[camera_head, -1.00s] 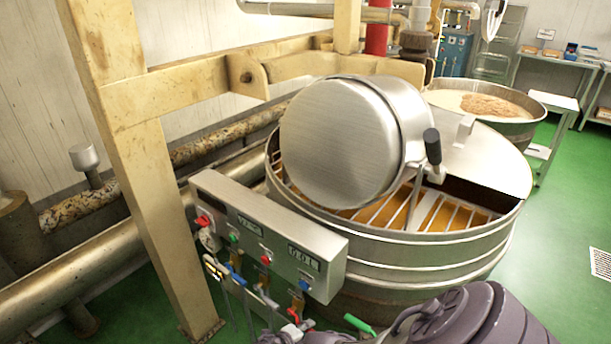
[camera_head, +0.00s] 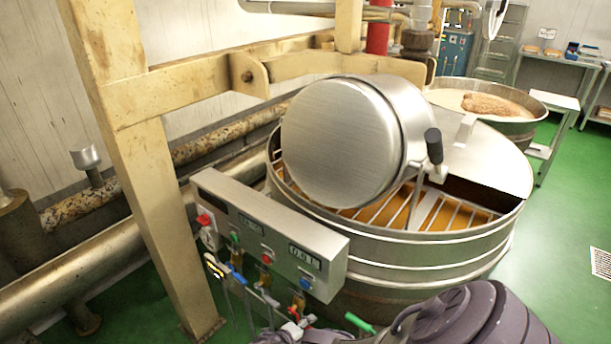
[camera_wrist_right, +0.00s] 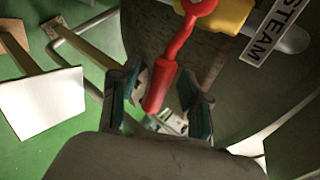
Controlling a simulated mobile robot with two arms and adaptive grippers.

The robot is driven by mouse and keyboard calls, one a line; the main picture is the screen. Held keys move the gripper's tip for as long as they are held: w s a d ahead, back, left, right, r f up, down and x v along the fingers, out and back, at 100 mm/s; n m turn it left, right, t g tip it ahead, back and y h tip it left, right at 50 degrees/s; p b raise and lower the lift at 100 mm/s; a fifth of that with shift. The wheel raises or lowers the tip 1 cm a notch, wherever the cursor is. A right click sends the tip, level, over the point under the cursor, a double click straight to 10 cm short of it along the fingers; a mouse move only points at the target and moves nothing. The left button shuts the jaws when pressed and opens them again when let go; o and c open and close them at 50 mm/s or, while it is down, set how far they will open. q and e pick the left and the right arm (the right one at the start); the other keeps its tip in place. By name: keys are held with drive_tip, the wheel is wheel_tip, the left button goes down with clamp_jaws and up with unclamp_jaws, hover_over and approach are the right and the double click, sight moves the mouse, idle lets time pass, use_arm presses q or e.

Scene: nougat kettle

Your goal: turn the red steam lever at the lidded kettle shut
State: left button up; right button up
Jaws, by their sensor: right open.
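The red steam lever (camera_wrist_right: 164,82) shows in the right wrist view, its grip hanging down from a red hub by a yellow valve body (camera_wrist_right: 224,14). A white label reading STEAM (camera_wrist_right: 272,34) is beside it. My right gripper (camera_wrist_right: 162,98) is open, with one finger on each side of the lever's grip; whether either finger touches it I cannot tell. The lidded kettle (camera_head: 420,254) stands in the head view, partly covered by a flat metal lid (camera_head: 480,163). My right gripper (camera_head: 297,327) is small at the bottom there, partly hidden by my arm. My left gripper is not in view.
A control box (camera_head: 268,240) with buttons and displays is mounted at the kettle's front left, with several small valves below it. A beige post (camera_head: 160,190) stands left of it. A green handle (camera_head: 359,323) is near my arm.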

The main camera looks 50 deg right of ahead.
drive_tip(key=v, duration=1.2)
drive_tip(key=shift+f, duration=0.1)
idle(0.4)
drive_tip(key=s+a+f+m+g+y+b, duration=0.1)
drive_tip(key=s+a+f+m+y, duration=0.25)
drive_tip(key=s+f+m, duration=0.6)
drive_tip(key=s+a+f+m+y+b, duration=0.2)
drive_tip(key=s+f+m+y, duration=0.35)
drive_tip(key=f, duration=0.65)
drive_tip(key=s+a+f+m+y+b, duration=0.1)
drive_tip(key=s+f+m, duration=0.3)
drive_tip(key=s+m, duration=0.5)
drive_tip(key=s+a+f+m+t+y+b, duration=0.1)
drive_tip(key=s+a+f+m, duration=0.2)
drive_tip(key=s+m, duration=0.7)
drive_tip(key=shift+f+m, duration=0.3)
drive_tip(key=shift+f, duration=0.15)
